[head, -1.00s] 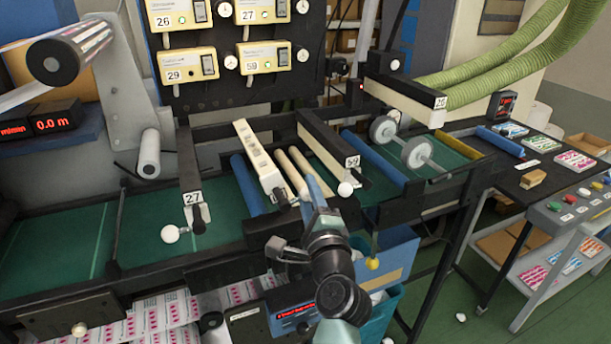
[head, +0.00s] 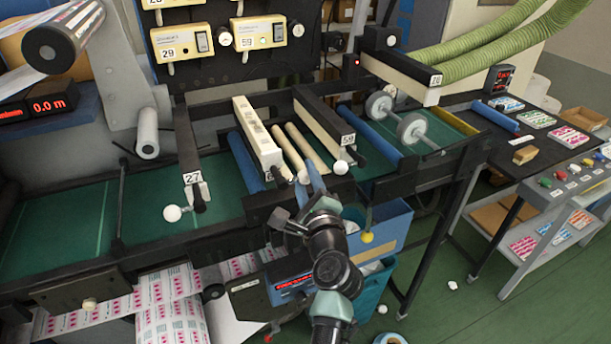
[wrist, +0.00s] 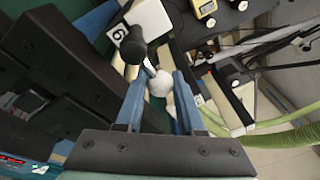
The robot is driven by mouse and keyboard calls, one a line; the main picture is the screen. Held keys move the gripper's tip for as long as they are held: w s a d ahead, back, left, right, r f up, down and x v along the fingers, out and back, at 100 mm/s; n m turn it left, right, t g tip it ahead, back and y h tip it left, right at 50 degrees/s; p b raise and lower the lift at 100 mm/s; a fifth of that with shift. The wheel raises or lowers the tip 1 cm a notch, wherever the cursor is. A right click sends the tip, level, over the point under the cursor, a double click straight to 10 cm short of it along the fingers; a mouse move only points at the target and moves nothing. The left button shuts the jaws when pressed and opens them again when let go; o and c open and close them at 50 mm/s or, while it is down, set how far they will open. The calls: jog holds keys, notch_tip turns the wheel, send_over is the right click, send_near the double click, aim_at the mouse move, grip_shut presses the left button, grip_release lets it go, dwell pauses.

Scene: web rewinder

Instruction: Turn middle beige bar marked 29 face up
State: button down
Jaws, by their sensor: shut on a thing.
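The middle beige bar (head: 264,145) lies between the bars marked 27 and 59, pale sides showing, one with a row of small dark marks. I cannot read a 29 on it in the head view. My gripper (head: 306,176) is at the bar's near end, its blue fingers pointing up at it. In the wrist view, my gripper (wrist: 158,95) is shut on a white ball knob (wrist: 160,84) between the fingertips. A black handle (wrist: 133,52) stands beside the knob, before a white number plate (wrist: 119,34) that it partly covers.
The bar marked 27 (head: 186,140), with its white knob (head: 172,213), stands to the left. The bar marked 59 (head: 322,115), with its knob (head: 341,168), is close on the right. Beige rollers (head: 305,146) lie between. The black front rail (head: 225,230) runs below.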

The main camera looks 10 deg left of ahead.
jog(key=c, duration=0.5)
grip_release()
jog(key=b+v, duration=0.3)
jog(key=v, duration=1)
